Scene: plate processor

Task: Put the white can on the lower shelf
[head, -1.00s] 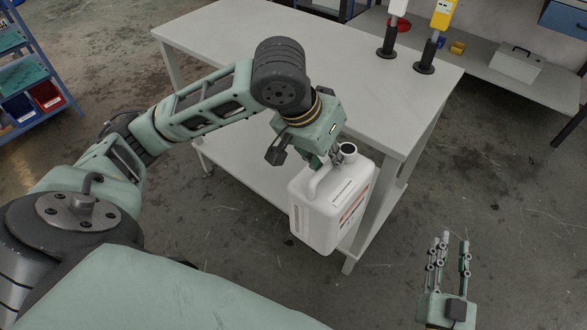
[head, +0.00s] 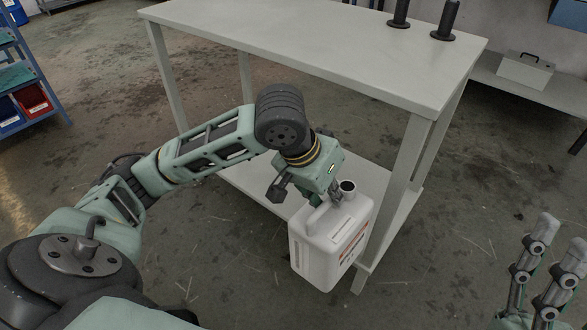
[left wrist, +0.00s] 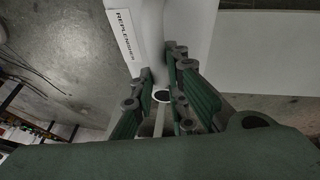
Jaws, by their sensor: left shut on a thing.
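The white can (head: 322,250) hangs upright from my left gripper (head: 332,197) in the head view. It has a handle, an open round neck and a label with red print. The left gripper is shut on its handle. In the left wrist view the can (left wrist: 188,25) shows with "REPLENISHER" on its label, between the fingers (left wrist: 160,90). The can is at the front of the table, in front of the lower shelf (head: 262,189) and partly hiding it. My right gripper (head: 540,265) is at the lower right, fingers apart, with nothing between them.
The table's top (head: 300,40) overhangs the lower shelf, and a front leg (head: 405,165) stands just right of the can. The visible part of the shelf is bare. Two black holders (head: 445,22) stand on the top. A blue rack (head: 35,75) is at far left.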

